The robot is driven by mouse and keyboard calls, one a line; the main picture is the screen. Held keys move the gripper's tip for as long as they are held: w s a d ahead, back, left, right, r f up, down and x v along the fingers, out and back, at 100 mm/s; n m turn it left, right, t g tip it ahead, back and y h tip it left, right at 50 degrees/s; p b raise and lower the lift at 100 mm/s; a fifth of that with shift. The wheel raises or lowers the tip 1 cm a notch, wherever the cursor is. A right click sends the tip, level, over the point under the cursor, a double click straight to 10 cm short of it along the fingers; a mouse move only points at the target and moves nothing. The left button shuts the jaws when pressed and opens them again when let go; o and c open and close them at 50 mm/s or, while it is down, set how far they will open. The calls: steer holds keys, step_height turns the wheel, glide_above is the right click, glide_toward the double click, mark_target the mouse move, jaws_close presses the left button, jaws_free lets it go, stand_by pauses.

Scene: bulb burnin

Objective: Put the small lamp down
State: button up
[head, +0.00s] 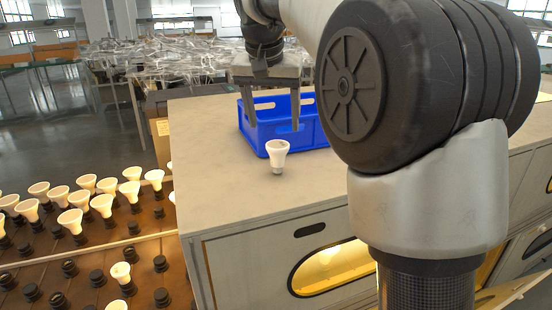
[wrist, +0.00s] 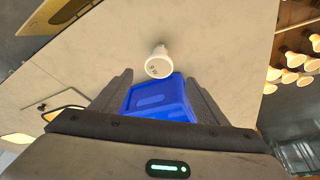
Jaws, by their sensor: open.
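A small white lamp (head: 277,155) stands upright on the pale cabinet top (head: 212,135), in front of a blue crate (head: 262,120). In the wrist view the lamp (wrist: 159,62) shows beyond my fingertips, with the blue crate (wrist: 158,100) seen between the fingers. My gripper (head: 272,127) is open and empty; in the head view its fingers hang over the crate, behind the lamp. In the wrist view the two fingers (wrist: 158,80) are spread wide, with nothing held between them. My arm hides the right part of the crate.
Rows of lit lamps (head: 102,204) in black sockets stand on a lower board at the left. The cabinet front has a lit window (head: 335,265). The cabinet top left of the lamp is clear. Tables with clear wrapped goods (head: 150,58) stand behind.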

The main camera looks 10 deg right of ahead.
mark_target(277, 145)
steer(key=b+x, duration=0.1)
steer(key=x, duration=0.8)
steer(key=shift+f, duration=0.4)
steer(key=shift+r, duration=0.1)
steer(key=c, duration=1.3)
